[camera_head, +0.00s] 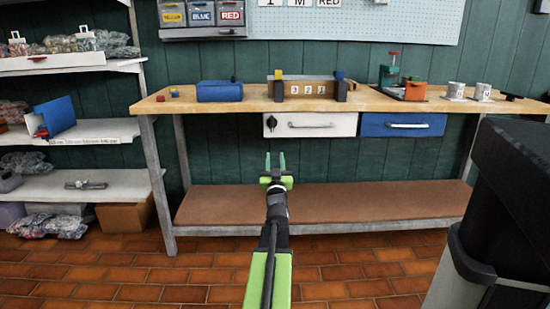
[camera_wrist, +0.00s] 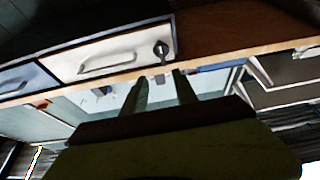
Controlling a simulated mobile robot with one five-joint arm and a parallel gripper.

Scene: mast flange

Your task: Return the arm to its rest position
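My gripper (camera_head: 275,163) is at the end of my green and black arm, which reaches forward from the bottom of the head view. Its two green fingers stand apart with nothing between them. They point toward the workbench, below the white drawer (camera_head: 310,125) in the picture. In the wrist view the two fingers (camera_wrist: 161,92) are also apart and empty. The wrist view looks tilted or inverted, with the white drawer (camera_wrist: 112,55) and its black lock above the fingers.
A wooden workbench (camera_head: 255,103) with a brown lower shelf (camera_head: 320,203) stands ahead. A blue drawer (camera_head: 402,125) is beside the white one. Loaded shelves (camera_head: 90,132) stand at the left. A large black and grey object (camera_head: 500,200) fills the right. Tiled floor (camera_head: 200,280) shows in front.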

